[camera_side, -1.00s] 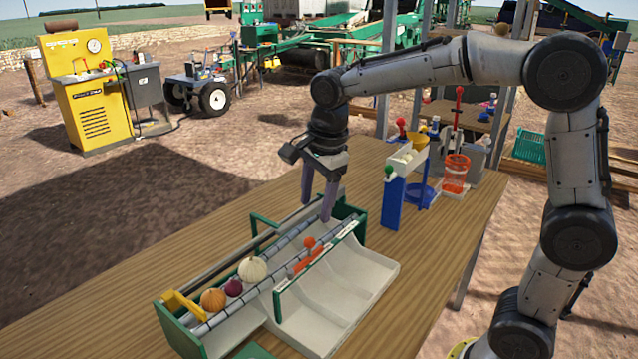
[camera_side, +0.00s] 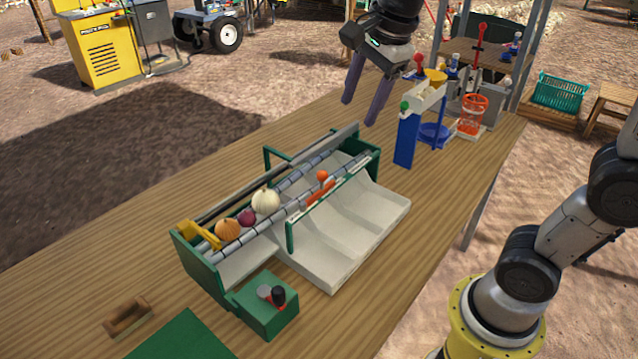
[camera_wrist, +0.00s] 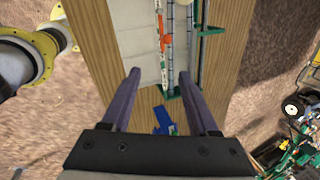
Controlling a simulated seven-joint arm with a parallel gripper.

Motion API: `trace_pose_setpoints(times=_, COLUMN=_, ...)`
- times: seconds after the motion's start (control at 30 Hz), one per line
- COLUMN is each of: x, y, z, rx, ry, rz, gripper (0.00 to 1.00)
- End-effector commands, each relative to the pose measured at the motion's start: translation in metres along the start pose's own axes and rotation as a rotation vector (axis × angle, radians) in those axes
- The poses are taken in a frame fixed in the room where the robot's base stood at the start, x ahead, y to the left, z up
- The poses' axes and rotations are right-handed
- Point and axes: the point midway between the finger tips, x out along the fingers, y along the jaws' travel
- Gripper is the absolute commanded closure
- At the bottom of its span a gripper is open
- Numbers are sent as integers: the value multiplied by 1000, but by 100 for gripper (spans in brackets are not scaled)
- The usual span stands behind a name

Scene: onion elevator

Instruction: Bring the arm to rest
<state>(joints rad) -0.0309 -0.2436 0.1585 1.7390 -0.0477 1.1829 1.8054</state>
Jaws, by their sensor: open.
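My gripper (camera_side: 362,98) is open and empty, with its two purple fingers apart. In the side view it hangs in the air above the back of the wooden table (camera_side: 80,265), beyond the far end of the green and grey sorting machine (camera_side: 345,235). On the machine's rails sit an orange onion (camera_side: 227,230), a small dark red one (camera_side: 246,217) and a white one (camera_side: 265,201). An orange-knobbed lever (camera_side: 322,178) stands on its side rail. In the wrist view the gripper fingers (camera_wrist: 160,85) spread over the machine's end, touching nothing.
A blue and white stand (camera_side: 407,138) with a blue bowl (camera_side: 434,134) is right of the gripper. An orange basket (camera_side: 471,115) stands beyond it. A green control box (camera_side: 265,312) and a wooden block (camera_side: 127,317) lie near the front.

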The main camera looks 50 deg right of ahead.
Motion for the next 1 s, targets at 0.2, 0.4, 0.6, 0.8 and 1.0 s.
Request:
trace_pose_setpoints(times=0.2, x=-18, y=83, z=-20, rx=-427, ry=-9, rz=-111, gripper=40)
trace_pose_setpoints(times=0.4, x=-3, y=136, z=-29, rx=-877, ry=21, rz=-172, gripper=40)
trace_pose_setpoints(times=0.6, x=22, y=172, z=-33, rx=-1319, ry=62, rz=-190, gripper=40)
trace_pose_setpoints(times=0.8, x=36, y=181, z=-33, rx=-1637, ry=87, rz=-183, gripper=40)
trace_pose_setpoints(times=1.0, x=35, y=179, z=-33, rx=-1748, ry=105, rz=-188, gripper=40)
